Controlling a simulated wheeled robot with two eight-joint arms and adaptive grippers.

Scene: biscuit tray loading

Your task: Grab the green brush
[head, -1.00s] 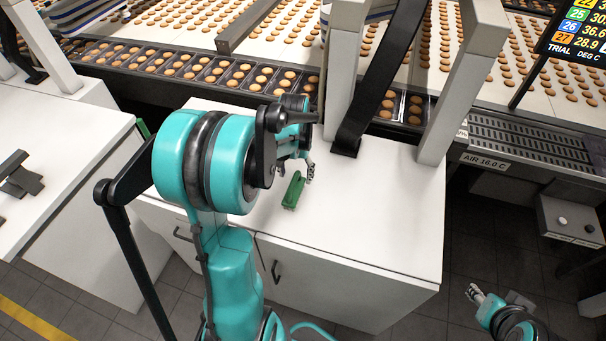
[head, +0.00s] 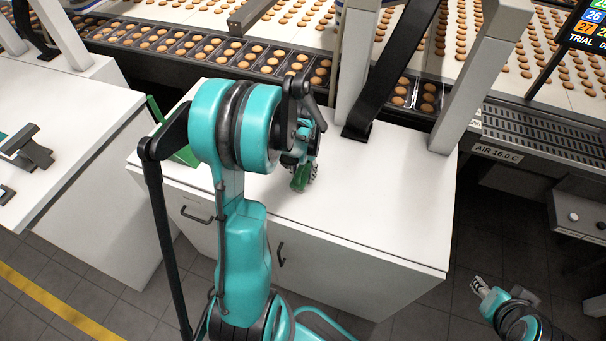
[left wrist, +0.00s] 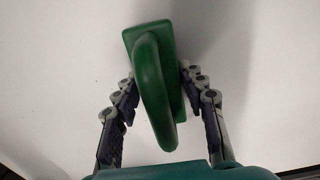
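The green brush (head: 300,181) lies on the white cabinet top, partly hidden by my left gripper in the head view. In the left wrist view the brush (left wrist: 155,90) shows its curved green handle over a green block. My left gripper (left wrist: 157,80) is open, with one finger on each side of the brush. Narrow gaps seem to show between fingertips and brush; contact is hard to judge. In the head view the left gripper (head: 309,174) is small and partly covered by its wrist. My right gripper (head: 476,286) is at the lower right, away from the cabinet, apparently empty.
The white cabinet top (head: 385,210) is clear to the right of the brush. A green object (head: 185,154) stands behind my left arm. A grey-and-black frame (head: 358,70) rises at the cabinet's back, before biscuit trays (head: 225,62) and a conveyor.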

